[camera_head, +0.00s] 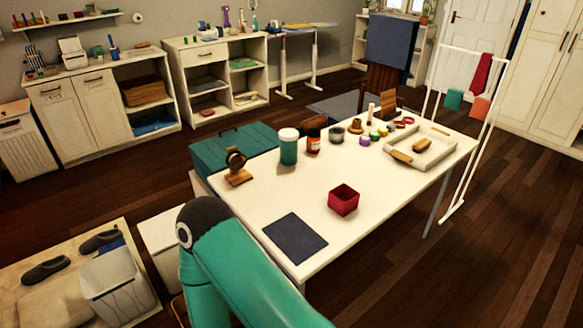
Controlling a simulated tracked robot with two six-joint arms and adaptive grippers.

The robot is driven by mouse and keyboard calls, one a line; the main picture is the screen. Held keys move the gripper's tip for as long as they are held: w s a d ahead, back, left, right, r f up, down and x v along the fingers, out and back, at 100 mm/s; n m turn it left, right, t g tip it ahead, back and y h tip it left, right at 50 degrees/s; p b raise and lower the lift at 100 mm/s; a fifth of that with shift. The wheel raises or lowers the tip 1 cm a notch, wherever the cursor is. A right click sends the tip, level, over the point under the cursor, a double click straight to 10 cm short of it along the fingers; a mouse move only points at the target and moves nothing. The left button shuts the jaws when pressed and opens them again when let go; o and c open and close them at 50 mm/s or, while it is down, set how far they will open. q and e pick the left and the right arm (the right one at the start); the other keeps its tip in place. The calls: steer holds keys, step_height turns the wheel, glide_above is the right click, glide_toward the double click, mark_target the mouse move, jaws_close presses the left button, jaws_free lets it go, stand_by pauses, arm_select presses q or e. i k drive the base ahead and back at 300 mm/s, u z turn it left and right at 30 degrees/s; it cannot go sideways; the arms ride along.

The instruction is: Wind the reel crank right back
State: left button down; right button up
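A small dark round wheel on a wooden base (239,178), which looks like the reel (235,159), stands at the left end of the white table. Its crank is too small to make out, so I cannot tell which way the handle points. Nothing touches the reel. A teal link of one of my arms rises at the bottom middle, in front of the table's near left corner. Neither of my grippers shows in the view.
A teal chest (230,145) stands behind the reel. The table's middle is largely clear.

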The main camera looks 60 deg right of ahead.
mark_target(235, 159)
steer(key=k, duration=0.65)
steer(key=z, duration=0.05)
steer(key=i, duration=0.15)
steer(key=z, duration=1.55)
steer(key=i, duration=0.35)
steer(key=u, duration=0.25)
steer(key=k, duration=0.45)
steer(key=z, duration=0.2)
steer(key=i, duration=0.65)
